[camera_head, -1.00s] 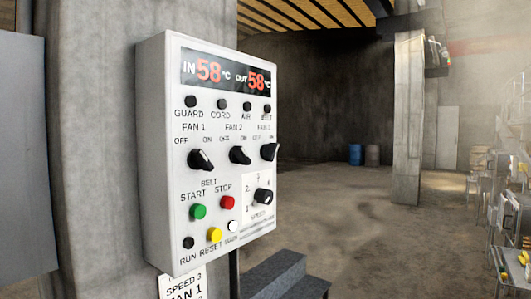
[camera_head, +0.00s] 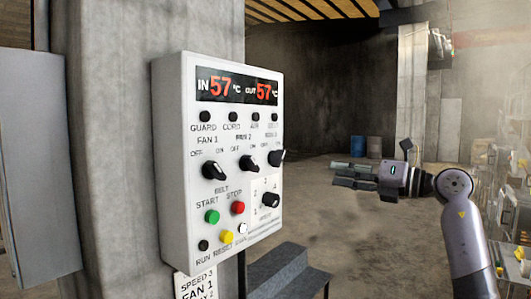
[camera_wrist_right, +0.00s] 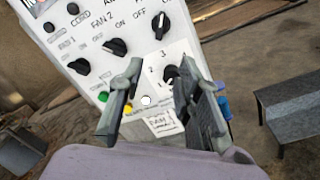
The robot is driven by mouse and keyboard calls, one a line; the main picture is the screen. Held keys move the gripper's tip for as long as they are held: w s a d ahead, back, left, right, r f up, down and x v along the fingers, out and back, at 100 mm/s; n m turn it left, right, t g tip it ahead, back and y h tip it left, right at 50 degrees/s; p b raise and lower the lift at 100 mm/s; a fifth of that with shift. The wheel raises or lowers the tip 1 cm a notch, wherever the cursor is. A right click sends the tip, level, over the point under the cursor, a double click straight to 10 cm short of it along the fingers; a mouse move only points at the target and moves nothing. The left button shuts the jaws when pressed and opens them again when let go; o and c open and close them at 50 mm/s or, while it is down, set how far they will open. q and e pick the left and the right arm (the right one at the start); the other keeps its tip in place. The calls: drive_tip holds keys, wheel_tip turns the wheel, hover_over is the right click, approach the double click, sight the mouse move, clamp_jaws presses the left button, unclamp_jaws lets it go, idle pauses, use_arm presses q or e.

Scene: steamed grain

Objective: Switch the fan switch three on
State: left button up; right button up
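The white control panel (camera_head: 213,160) is mounted on a concrete pillar. Its rightmost black knob, fan switch three (camera_head: 276,157), is seen edge-on at the panel's right side, so its setting is hard to tell. In the right wrist view, fan switch three (camera_wrist_right: 160,25) is above and beyond the fingers. My right gripper (camera_head: 343,173) is open and empty, to the right of the panel and apart from it in the head view. Its two fingers show spread in the right wrist view (camera_wrist_right: 160,78). My left gripper is not in view.
Fan 1 (camera_head: 213,170) and fan 2 (camera_head: 249,163) knobs sit left of switch three. The speed knob (camera_head: 270,200) and green (camera_head: 212,217) and red (camera_head: 238,208) buttons are below. A dark step-shaped block (camera_head: 285,272) stands low right of the panel. Open floor lies behind.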

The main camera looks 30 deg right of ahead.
wheel_tip(320, 180, up, 2)
drive_tip(key=s, duration=0.2)
drive_tip(key=h+p, duration=0.1)
drive_tip(key=p, duration=0.7)
approach(282, 157)
drive_tip(key=x, duration=0.7)
drive_tip(key=shift+w+r, duration=0.1)
drive_tip(key=shift+w, duration=0.15)
drive_tip(key=shift+w+a, duration=0.25)
drive_tip(key=shift+w, duration=0.35)
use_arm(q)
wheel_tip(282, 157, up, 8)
use_arm(e)
drive_tip(key=shift+c, duration=0.2)
clamp_jaws()
